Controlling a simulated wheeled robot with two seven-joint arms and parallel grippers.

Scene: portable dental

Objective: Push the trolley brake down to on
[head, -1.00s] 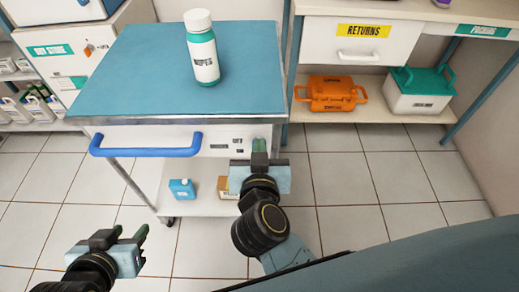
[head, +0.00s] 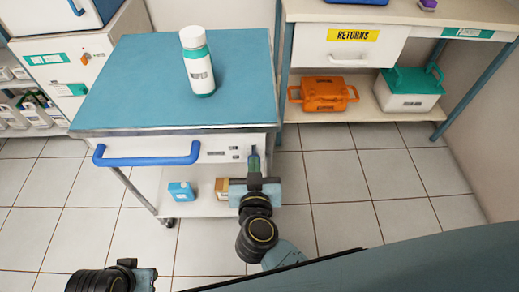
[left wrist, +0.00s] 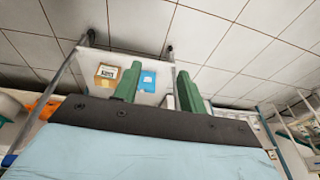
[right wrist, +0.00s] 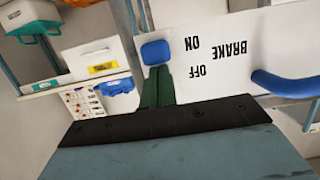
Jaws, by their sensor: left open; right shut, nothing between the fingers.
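The trolley (head: 88,105) has a blue top and a white front with a blue handle (head: 150,160). In the right wrist view, the front bears upside-down words BRAKE, ON and OFF (right wrist: 205,71). A small blue pad (right wrist: 156,50), apparently the brake lever's, sits beside ON; in the head view it is hidden behind my fingers. My right gripper (head: 254,160) is shut and empty at the front's right end. Its green fingertips (right wrist: 158,72) lie right against the pad in the picture; contact is unclear. My left gripper (left wrist: 157,80) is open and empty, partly cut off low in the head view.
A white bottle (head: 199,70) stands on the trolley top. A blue box (head: 181,191) and a cardboard box (head: 222,188) are on its lower shelf. A bench with a RETURNS drawer (head: 353,45) stands behind right, with an orange case (head: 322,94) beneath. The floor at right is clear.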

